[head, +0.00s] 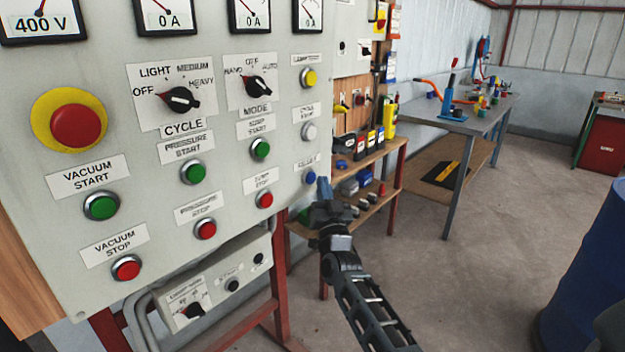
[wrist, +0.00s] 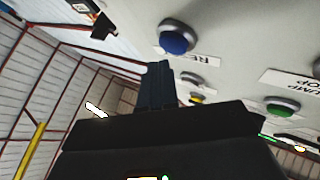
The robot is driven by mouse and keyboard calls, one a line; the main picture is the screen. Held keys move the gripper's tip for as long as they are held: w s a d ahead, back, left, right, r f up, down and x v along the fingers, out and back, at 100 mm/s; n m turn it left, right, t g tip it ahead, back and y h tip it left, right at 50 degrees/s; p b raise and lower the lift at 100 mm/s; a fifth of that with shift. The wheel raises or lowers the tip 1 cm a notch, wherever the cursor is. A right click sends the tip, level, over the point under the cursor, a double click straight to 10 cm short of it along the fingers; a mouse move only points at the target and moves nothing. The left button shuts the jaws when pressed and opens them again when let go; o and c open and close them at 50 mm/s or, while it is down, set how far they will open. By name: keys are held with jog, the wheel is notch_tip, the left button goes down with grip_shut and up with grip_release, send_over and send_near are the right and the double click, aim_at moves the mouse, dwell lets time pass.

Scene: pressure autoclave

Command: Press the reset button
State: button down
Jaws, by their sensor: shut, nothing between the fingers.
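The reset button is a blue round button (head: 310,177) in a metal ring at the lower right of the grey control panel (head: 225,110). In the wrist view the blue button (wrist: 174,39) shows at the top, beside a label whose letters are upside down and partly cut off. My gripper (head: 324,185) is shut and empty, just right of the button in the head view. In the wrist view my fingertips (wrist: 158,70) are just below the button in the picture, with a visible gap between them.
The panel also has a red emergency button (head: 78,125) on yellow, rotary knobs, and several green and red buttons. A shelf (head: 365,165) with small items stands behind my gripper. A workbench (head: 470,120) stands farther back, and a blue barrel (head: 590,270) is at right. The floor between is clear.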

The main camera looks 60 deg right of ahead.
jog(key=shift+w, duration=0.15)
jog(key=shift+w+d, duration=0.1)
jog(key=shift+w, duration=0.15)
jog(key=shift+w+d, duration=0.1)
jog(key=shift+w, duration=0.35)
dwell(0.7)
jog(key=shift+s, duration=0.15)
dwell(0.3)
jog(key=shift+s+a+b, duration=0.25)
jog(key=shift+s+b, duration=0.05)
jog(key=shift+s, duration=0.45)
jog(key=shift+s+a+b, duration=0.2)
jog(key=shift+s+b, duration=0.2)
jog(key=shift+s, duration=0.4)
jog(key=shift+s+a+b, duration=0.15)
jog(key=shift+s+b, duration=0.3)
jog(key=shift+s, duration=0.4)
jog(key=shift+s+a+b, duration=0.2)
jog(key=shift+s+b, duration=0.2)
jog(key=shift+s, duration=0.4)
